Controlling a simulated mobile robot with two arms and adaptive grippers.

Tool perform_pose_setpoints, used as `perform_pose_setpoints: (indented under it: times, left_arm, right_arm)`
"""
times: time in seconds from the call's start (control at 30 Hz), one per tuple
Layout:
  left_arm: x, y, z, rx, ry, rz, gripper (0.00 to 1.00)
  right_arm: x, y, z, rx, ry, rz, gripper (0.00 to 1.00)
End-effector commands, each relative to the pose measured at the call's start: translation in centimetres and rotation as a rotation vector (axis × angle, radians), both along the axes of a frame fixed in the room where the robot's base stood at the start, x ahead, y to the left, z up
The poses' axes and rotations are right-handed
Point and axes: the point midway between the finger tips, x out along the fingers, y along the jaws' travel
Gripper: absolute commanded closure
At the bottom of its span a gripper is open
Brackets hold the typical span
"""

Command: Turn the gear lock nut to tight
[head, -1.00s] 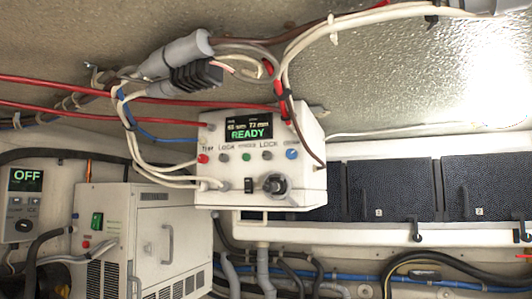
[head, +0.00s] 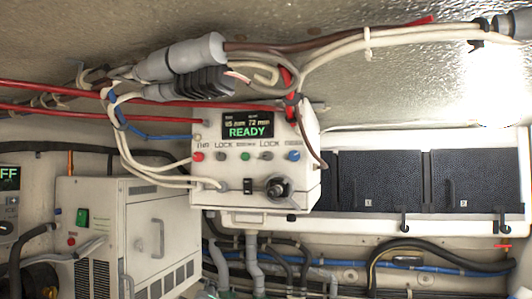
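A white control box (head: 222,176) hangs in the middle of the head view. Its screen (head: 247,125) reads READY in green. A round black and grey knob (head: 277,188) sticks out of the lower right of its front face. No label naming a gear lock nut can be read, so I cannot tell whether this knob is that nut. A small black switch (head: 248,186) sits left of the knob. A row of coloured buttons with LOCK labels lies under the screen. Neither of my grippers is in view.
White and red cables and a grey connector (head: 180,60) hang above and left of the box. A white cabinet unit (head: 142,230) stands lower left. Dark panels (head: 380,180) in a white frame are at right. Hoses run below.

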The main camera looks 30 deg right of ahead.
Motion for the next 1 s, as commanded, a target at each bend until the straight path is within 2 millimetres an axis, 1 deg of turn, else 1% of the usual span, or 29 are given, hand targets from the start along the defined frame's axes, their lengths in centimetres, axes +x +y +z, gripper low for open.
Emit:
perform_pose_setpoints:
  times: [0.03, 0.07, 0.1, 0.17, 0.2, 0.3, 0.4, 0.43, 0.5, 0.57, 0.67, 0.77, 0.87, 1.0]
  left_arm:
    - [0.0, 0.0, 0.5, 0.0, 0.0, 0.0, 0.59]
    - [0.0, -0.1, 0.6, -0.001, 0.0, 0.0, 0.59]
    - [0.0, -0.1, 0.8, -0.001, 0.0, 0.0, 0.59]
    - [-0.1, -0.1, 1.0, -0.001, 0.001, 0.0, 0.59]
    - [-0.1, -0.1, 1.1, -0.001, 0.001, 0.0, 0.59]
    - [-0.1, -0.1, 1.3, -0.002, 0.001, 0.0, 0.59]
    - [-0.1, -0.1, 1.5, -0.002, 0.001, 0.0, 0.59]
    - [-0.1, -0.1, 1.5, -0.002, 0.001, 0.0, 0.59]
    - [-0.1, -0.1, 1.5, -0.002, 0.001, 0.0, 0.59]
    - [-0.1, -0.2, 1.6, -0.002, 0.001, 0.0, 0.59]
    - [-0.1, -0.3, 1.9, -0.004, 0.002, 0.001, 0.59]
    - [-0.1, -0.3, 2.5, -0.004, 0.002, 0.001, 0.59]
    - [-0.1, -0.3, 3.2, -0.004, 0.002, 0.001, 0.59]
    - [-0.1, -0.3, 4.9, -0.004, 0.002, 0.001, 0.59]
  right_arm:
    - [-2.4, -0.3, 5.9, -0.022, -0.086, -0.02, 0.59]
    - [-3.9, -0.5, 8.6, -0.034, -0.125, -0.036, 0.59]
    - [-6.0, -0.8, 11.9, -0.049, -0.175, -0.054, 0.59]
    - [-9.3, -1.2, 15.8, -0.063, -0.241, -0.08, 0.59]
    - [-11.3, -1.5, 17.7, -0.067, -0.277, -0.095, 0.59]
    - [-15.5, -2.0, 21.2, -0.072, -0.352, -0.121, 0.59]
    - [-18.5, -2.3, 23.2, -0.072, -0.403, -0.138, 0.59]
    - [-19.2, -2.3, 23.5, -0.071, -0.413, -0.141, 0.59]
    - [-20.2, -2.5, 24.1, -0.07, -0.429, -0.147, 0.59]
    - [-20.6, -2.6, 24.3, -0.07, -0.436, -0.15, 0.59]
    - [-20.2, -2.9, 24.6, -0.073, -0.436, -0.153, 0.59]
    - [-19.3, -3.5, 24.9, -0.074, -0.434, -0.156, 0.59]
    - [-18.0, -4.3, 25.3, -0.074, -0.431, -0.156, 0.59]
    - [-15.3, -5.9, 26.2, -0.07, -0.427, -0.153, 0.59]
